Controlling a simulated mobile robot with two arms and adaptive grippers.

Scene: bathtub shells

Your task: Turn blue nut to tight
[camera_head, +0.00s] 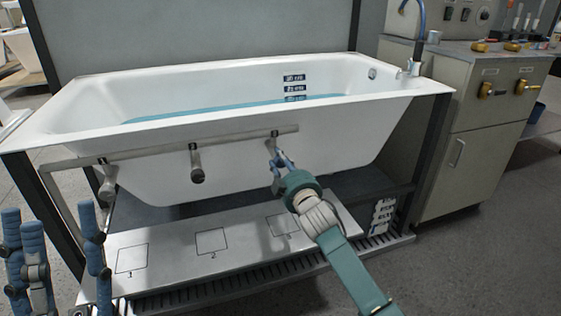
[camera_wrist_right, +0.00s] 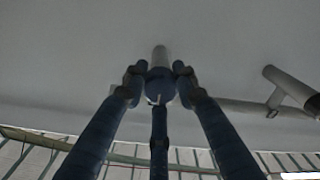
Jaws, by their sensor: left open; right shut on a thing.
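The blue nut (camera_wrist_right: 160,86) sits on a pale stem below the white tub in the right wrist view. My right gripper (camera_wrist_right: 158,82) is shut on it, with blue fingers on both sides and a third finger below. In the head view my right gripper (camera_head: 279,172) reaches up to the right end of the grey rail, and its fingers and wrist mostly hide the nut there. My left gripper (camera_head: 62,245) is open and empty at the lower left, apart from the tub.
The white bathtub (camera_head: 250,158) holds blue water. Two other fittings hang from the rail (camera_head: 235,137), a middle one (camera_head: 197,165) and a left one (camera_head: 107,187). A shelf with numbered squares (camera_head: 175,245) lies below. A cabinet (camera_head: 480,140) stands at right.

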